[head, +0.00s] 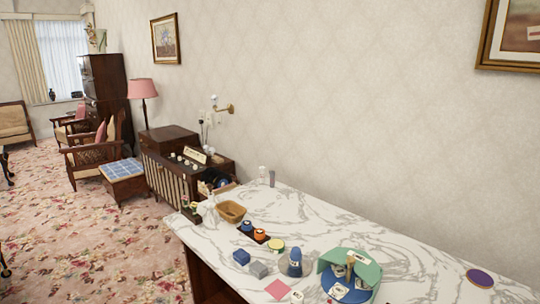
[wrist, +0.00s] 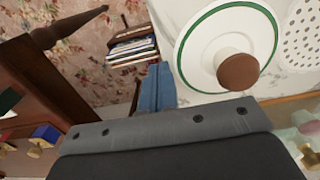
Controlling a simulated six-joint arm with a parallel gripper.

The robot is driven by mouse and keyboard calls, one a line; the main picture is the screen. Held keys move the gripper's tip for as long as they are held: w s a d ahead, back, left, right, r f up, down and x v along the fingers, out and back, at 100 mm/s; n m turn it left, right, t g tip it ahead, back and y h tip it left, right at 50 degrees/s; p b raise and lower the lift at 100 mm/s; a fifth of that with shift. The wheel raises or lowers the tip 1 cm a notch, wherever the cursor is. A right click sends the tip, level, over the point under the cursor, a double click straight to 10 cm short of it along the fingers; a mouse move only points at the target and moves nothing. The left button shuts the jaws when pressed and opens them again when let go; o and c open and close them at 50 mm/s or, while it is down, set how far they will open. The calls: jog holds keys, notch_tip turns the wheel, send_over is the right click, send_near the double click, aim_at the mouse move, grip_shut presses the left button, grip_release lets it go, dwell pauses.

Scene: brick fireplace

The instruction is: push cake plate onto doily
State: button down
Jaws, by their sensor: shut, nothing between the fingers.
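In the wrist view a round white plate (wrist: 205,53) with a green ring lies at the upper right on the marble surface. A brown round-topped piece (wrist: 238,72), perhaps the cake, stands on it. A white sheet with rows of holes (wrist: 305,42), likely the doily, lies at the right edge, cut off by the frame. My gripper (wrist: 159,66) shows as two blue fingers side by side, shut and empty. It is left of the plate in the picture; whether it touches the rim I cannot tell. I cannot make out the plate or doily surely in the head view.
The marble tabletop (head: 420,262) carries a wooden bowl (head: 231,211), a blue cube (head: 241,257), a grey cube (head: 258,269), a pink square (head: 277,289) and a purple disc (head: 480,278). Its right part is mostly clear. Stacked books (wrist: 132,50) show beside patterned carpet.

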jog(key=shift+w+a, duration=0.1)
jog(key=shift+w+a, duration=1.4)
jog(key=shift+a, duration=0.05)
jog(key=shift+w+a+f, duration=0.2)
jog(key=shift+w+a, duration=0.7)
jog(key=shift+a, duration=0.15)
jog(key=shift+w+a+r, duration=0.15)
jog(key=shift+w+a, duration=0.45)
jog(key=shift+w, duration=0.05)
jog(key=shift+w+a, duration=1.5)
jog(key=shift+a, duration=0.05)
jog(key=shift+s+d, duration=0.15)
jog(key=shift+s, duration=0.05)
jog(key=shift+s+d+r, duration=0.1)
jog(key=shift+s+d, duration=0.05)
jog(key=shift+d, duration=0.05)
